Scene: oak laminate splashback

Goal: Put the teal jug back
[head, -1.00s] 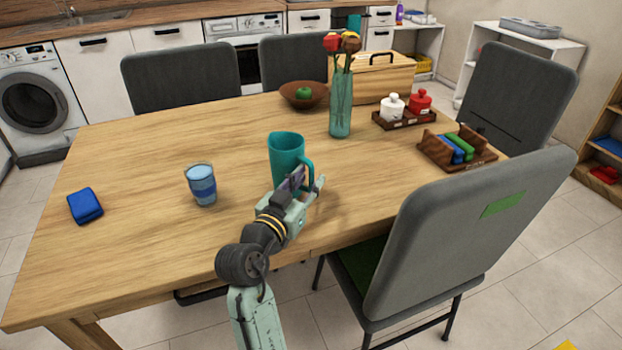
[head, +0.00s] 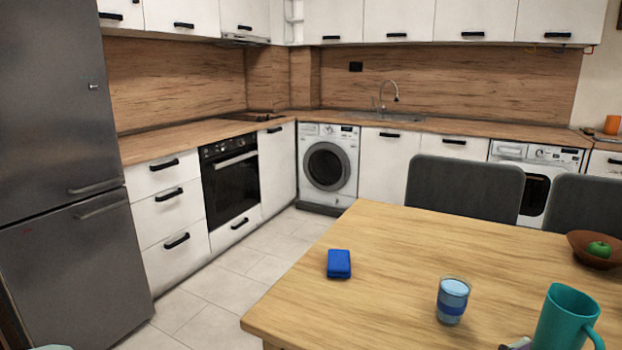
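The teal jug (head: 563,318) is at the lower right of the head view, its open top up and its handle to the right. Its base is cut off by the frame edge, so I cannot tell if it touches the table (head: 420,250). Only a small sliver of my gripper (head: 518,344) shows at the bottom edge, just left of the jug. Its fingers are hidden below the frame, so their opening and any hold on the jug do not show.
A blue-banded cup (head: 452,301) stands left of the jug. A blue item (head: 339,264) lies near the table's left edge. A brown bowl with a green apple (head: 598,250) is at the right. Grey chairs (head: 465,188) line the far side. Bare floor separates table and counter (head: 195,137).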

